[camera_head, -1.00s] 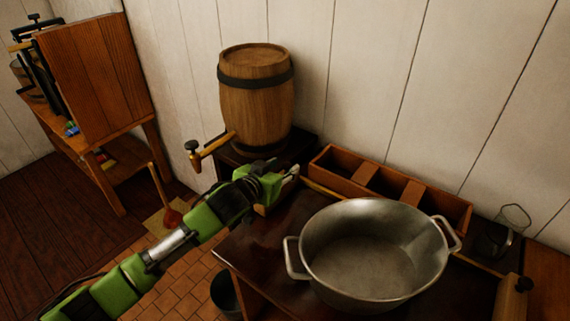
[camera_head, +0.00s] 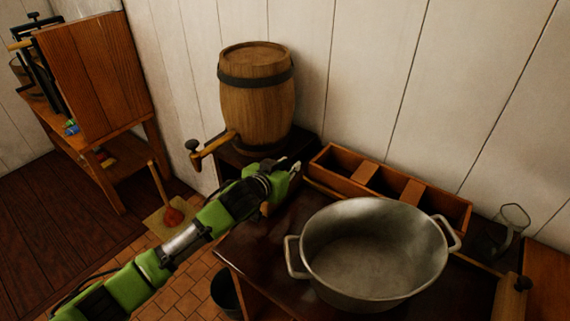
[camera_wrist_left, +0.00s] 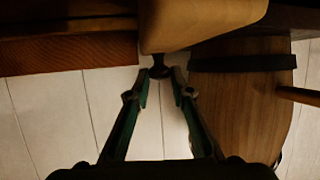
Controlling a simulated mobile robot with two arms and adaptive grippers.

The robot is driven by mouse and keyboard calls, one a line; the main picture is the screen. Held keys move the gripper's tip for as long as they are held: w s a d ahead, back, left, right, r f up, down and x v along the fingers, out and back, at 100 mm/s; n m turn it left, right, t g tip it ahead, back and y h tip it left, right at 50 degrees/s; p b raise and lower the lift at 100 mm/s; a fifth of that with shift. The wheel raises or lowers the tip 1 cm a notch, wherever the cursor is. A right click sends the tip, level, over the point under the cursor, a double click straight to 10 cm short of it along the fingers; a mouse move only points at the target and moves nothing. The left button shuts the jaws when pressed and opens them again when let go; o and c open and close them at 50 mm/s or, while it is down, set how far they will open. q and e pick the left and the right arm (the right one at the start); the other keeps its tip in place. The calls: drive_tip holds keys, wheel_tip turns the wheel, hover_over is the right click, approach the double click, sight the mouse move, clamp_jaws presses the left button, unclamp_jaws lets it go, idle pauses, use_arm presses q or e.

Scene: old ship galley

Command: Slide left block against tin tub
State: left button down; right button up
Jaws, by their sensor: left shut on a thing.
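The tin tub (camera_head: 372,262), a wide grey metal pan with two side handles, stands on the dark stove top. The left block (camera_wrist_left: 200,22) is pale wood with a small dark knob (camera_wrist_left: 158,70), and in the left wrist view it fills the top middle. My left gripper (camera_wrist_left: 160,82) has its fingertips closed at this knob. In the head view my left gripper (camera_head: 291,168) hides most of the left block, at the far left of the stove top. A clear gap lies between it and the tub's left handle. My right gripper is not in view.
A wooden barrel (camera_head: 255,100) with a tap stands behind the left gripper. A long compartmented wooden box (camera_head: 345,180) lines the wall. Another wooden block (camera_head: 510,296) with a dark knob sits right of the tub. A glass vessel (camera_head: 511,225) stands behind it.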

use_arm(q)
drive_tip(key=s+d, duration=0.1)
drive_tip(key=d, duration=0.1)
drive_tip(key=s+d, duration=0.2)
drive_tip(key=s+d+p, duration=0.1)
drive_tip(key=d, duration=0.1)
drive_tip(key=shift+s, duration=0.2)
drive_tip(key=c, duration=1.8)
unclamp_jaws()
drive_tip(key=shift+a, duration=0.1)
drive_tip(key=v, duration=1.2)
